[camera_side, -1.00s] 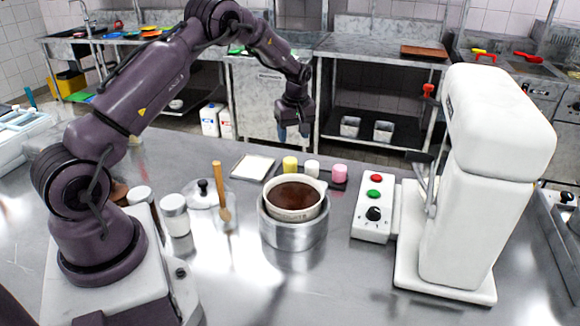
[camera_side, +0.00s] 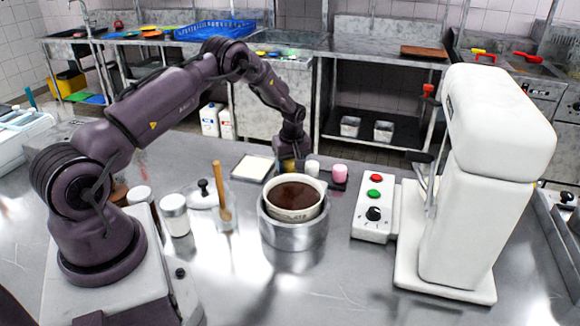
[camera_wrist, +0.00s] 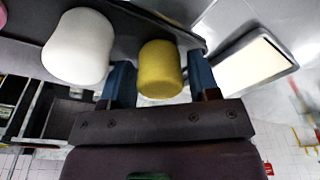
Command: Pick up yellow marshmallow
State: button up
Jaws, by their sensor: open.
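The yellow marshmallow (camera_wrist: 160,70) is a short cylinder between the two blue fingers of my gripper (camera_wrist: 161,82) in the wrist view. The fingers stand on either side of it, and a gap shows at its sides. In the side view my gripper (camera_side: 290,166) is low at the dark tray, and the yellow marshmallow is mostly hidden behind the fingers. A white marshmallow (camera_side: 312,168) stands just right of my gripper; it also shows in the wrist view (camera_wrist: 78,47). A pink marshmallow (camera_side: 340,173) stands farther right.
A pot of brown liquid (camera_side: 294,198) sits in a metal ring (camera_side: 292,232) in front of my gripper. A white square plate (camera_side: 252,168) lies to the left. A control box (camera_side: 375,210) and a white machine (camera_side: 480,180) stand right. Jars (camera_side: 175,215) stand near my base.

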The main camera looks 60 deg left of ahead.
jog(key=shift+c, duration=0.5)
jog(key=c, duration=0.3)
jog(key=shift+r, duration=0.1)
